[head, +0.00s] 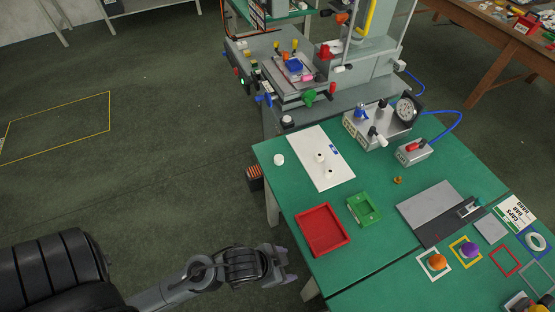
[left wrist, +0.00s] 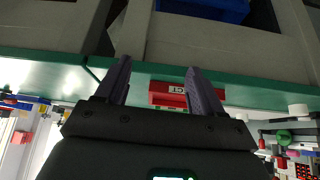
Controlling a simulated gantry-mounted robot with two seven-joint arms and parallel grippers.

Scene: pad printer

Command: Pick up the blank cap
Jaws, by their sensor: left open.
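Small white caps stand on the green table in the head view. One cap (head: 279,159) is by the table's left edge. Two more, a farther cap (head: 319,156) and a nearer cap (head: 329,173), stand on a white sheet (head: 335,147). My left gripper (head: 287,267) is open and empty, off the table's left edge near the red tray (head: 322,230), away from the caps. The left wrist view shows its two spread fingers (left wrist: 158,72) with nothing between them, and a white cap-like cylinder (left wrist: 299,110) at the right.
A green block fixture (head: 363,209) sits right of the red tray. The pad printer (head: 355,65) stands behind the table. A silver box with a dial (head: 380,125) and a small switch box (head: 414,152) are at the back. Open floor lies left of the table.

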